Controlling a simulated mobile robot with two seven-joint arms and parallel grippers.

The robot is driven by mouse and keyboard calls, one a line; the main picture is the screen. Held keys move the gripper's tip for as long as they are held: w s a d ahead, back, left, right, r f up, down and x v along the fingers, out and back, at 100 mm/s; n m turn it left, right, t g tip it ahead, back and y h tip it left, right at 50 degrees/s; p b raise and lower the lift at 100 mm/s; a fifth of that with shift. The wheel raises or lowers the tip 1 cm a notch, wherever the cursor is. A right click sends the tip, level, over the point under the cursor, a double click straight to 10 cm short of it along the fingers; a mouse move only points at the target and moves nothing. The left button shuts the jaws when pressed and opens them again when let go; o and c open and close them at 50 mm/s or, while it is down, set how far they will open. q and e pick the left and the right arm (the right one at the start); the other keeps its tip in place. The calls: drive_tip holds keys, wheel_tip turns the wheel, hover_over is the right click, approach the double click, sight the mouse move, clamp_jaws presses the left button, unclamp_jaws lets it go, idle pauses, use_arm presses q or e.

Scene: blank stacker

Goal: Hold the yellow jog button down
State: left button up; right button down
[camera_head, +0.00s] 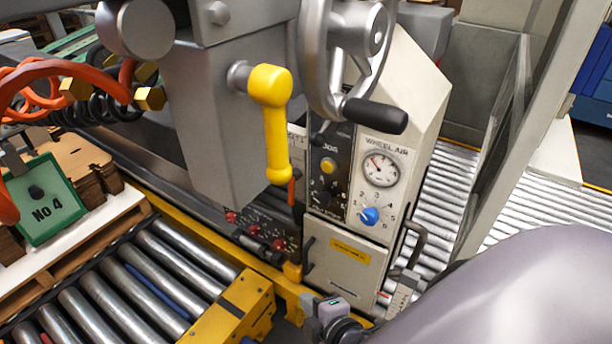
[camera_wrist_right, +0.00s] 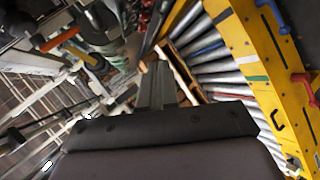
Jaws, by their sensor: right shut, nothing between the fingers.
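The yellow jog button (camera_head: 328,165) is a small round button under the word JOG on the dark strip of the control panel (camera_head: 318,185). Nothing covers it in the head view. My right gripper (camera_wrist_right: 157,75) is shut and empty in the wrist view, its fingers pointing away from the camera. In the head view, what looks like its end shows low at the bottom, below the panel and well apart from the button. The jog button cannot be made out in the wrist view. My left gripper is not in view.
A handwheel with a black grip (camera_head: 375,115) hangs just above the panel, and a yellow lever (camera_head: 275,125) stands left of it. A gauge (camera_head: 380,170) and a blue knob (camera_head: 369,216) sit right of the button. A roller conveyor (camera_head: 130,300) lies at lower left.

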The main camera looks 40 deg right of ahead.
sight(327, 167)
drive_tip(key=w+d+r+n+t+h+b, duration=0.1)
drive_tip(key=w+r+n+t+h, duration=0.2)
drive_tip(key=r+n, duration=0.6)
drive_tip(key=w+d+r+n+t+h+b, duration=0.1)
drive_tip(key=w+r+n+t+h, duration=0.3)
drive_tip(key=r+n, duration=0.5)
drive_tip(key=w+n+h+b, duration=0.1)
drive_tip(key=n, duration=0.3)
drive_tip(key=shift+w+d+r, duration=0.2)
drive_tip(key=shift+w, duration=0.15)
drive_tip(key=w+d, duration=0.3)
drive_tip(key=d, duration=0.5)
drive_tip(key=shift+w, duration=0.2)
drive_tip(key=shift+d, duration=0.1)
idle(0.8)
drive_tip(key=shift+w+d, duration=0.15)
drive_tip(key=shift+d, duration=0.2)
